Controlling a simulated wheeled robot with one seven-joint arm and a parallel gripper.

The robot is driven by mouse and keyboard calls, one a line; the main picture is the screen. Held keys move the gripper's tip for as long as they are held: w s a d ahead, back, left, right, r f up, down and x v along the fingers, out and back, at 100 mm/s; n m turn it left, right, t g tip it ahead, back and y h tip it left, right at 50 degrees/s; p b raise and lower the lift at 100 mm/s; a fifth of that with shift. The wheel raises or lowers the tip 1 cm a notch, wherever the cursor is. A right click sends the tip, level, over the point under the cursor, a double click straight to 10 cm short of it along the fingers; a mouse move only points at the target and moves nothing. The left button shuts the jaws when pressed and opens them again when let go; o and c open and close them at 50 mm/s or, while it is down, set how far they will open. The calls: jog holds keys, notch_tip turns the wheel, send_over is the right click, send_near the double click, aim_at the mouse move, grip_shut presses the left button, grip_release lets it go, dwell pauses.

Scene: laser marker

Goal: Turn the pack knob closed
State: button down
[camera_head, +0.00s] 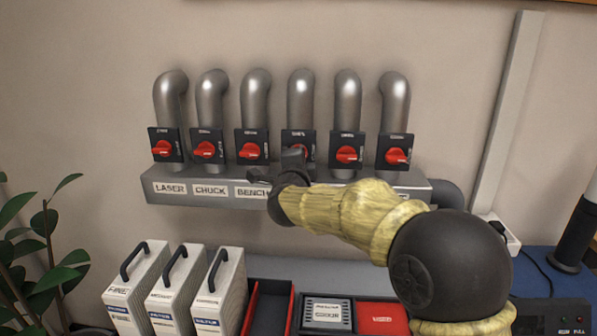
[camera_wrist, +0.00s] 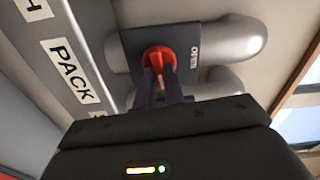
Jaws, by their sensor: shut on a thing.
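The pack knob (camera_wrist: 158,57) is red and sits on a dark square plate (camera_wrist: 133,45) beside the PACK label (camera_wrist: 70,72) in the wrist view. The word OPEN is printed on the plate, right of the knob. My gripper (camera_wrist: 160,84) has its two fingers shut on the red knob's handle. In the head view my gripper (camera_head: 293,160) is at the fourth valve plate from the left (camera_head: 299,137). There the knob is mostly hidden behind it, and my arm covers the label below.
Several similar red knobs on dark plates flank it, including a left neighbour (camera_head: 249,151) and a right neighbour (camera_head: 347,154), close by. Grey pipes (camera_head: 301,95) rise above them from a metal duct (camera_head: 160,189). White cases (camera_head: 180,290) and a red-edged tray (camera_head: 270,306) stand below.

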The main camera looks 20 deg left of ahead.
jog(key=shift+f+m+b, duration=0.25)
jog(key=shift+m+b, duration=0.25)
jog(key=shift+m, duration=0.2)
jog(key=c, duration=1.5)
grip_release()
jog(key=shift+r, duration=0.15)
jog(key=b+v, duration=0.1)
jog(key=v, duration=1.6)
jog(key=shift+s+b, duration=0.25)
jog(key=shift+b, duration=0.1)
